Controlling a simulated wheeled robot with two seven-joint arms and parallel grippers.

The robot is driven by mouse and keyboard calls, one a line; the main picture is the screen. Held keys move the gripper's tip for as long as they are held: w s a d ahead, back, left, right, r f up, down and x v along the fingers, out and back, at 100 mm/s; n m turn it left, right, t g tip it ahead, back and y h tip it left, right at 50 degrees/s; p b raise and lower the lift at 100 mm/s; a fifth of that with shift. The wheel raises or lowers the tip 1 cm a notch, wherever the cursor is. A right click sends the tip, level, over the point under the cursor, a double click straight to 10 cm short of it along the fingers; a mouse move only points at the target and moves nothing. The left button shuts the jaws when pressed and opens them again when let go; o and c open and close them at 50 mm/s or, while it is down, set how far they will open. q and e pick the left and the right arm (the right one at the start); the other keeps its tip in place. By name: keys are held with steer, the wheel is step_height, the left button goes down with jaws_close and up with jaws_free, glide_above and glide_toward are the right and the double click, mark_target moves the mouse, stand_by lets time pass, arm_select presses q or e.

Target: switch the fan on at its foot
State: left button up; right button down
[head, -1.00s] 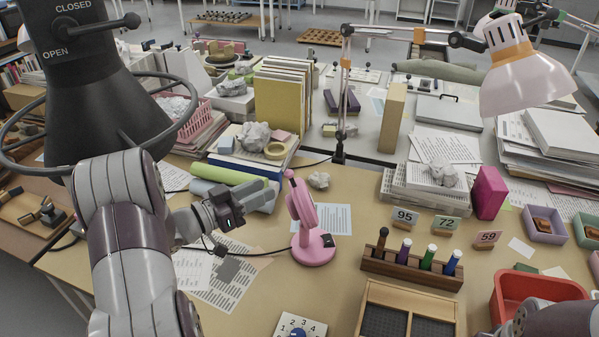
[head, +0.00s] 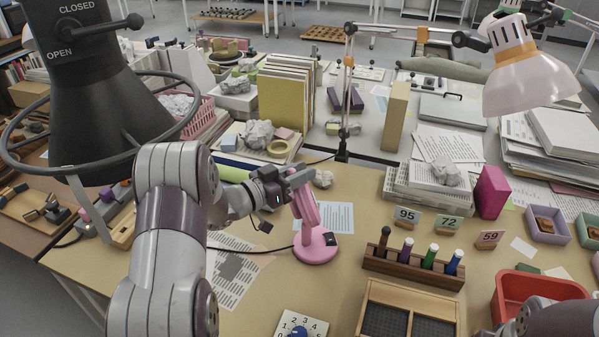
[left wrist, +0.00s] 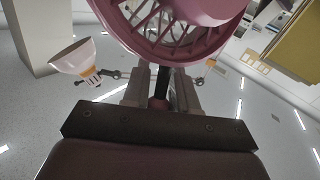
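The pink fan (head: 307,210) stands upright on the table. Its round foot (head: 316,253) carries a small black switch (head: 331,239) on the right side. Whether the switch is on is too small to tell. My left gripper (head: 298,178) is at the fan's head, well above the foot, and partly hides the head. In the left wrist view the fan's pink cage (left wrist: 180,25) fills the top, just beyond the fingers (left wrist: 160,92). The fingers stand apart with a gap between them. Contact with the fan cannot be told. My right gripper is out of view.
A wooden rack (head: 413,267) with several coloured pens stands right of the fan. A numbered dial (head: 301,326) lies in front. A lamp post (head: 345,110) rises behind. The fan's black cable (head: 255,250) runs left. Bare table lies between foot and rack.

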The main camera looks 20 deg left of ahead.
arm_select(q)
jaws_close()
steer(key=shift+s+a+f+n+t+b, duration=0.2)
steer(key=shift+s+a+f+t+b, duration=0.15)
steer(key=shift+a+b, duration=0.2)
steer(key=shift+s+a+f+n+t+b, duration=0.2)
steer(key=shift+a+t+b, duration=0.2)
steer(key=shift+b, duration=0.15)
steer(key=shift+s+a+r+h, duration=0.15)
steer(key=shift+s+a+h, duration=0.05)
steer(key=shift+h, duration=0.1)
steer(key=shift+r+t, duration=0.15)
steer(key=shift+t, duration=0.1)
steer(key=o, duration=0.6)
jaws_free()
steer(key=shift+c, duration=0.2)
steer(key=b+v, duration=0.1)
steer(key=v, duration=1.1)
steer(key=shift+s+a, duration=0.25)
steer(key=shift+s, duration=0.05)
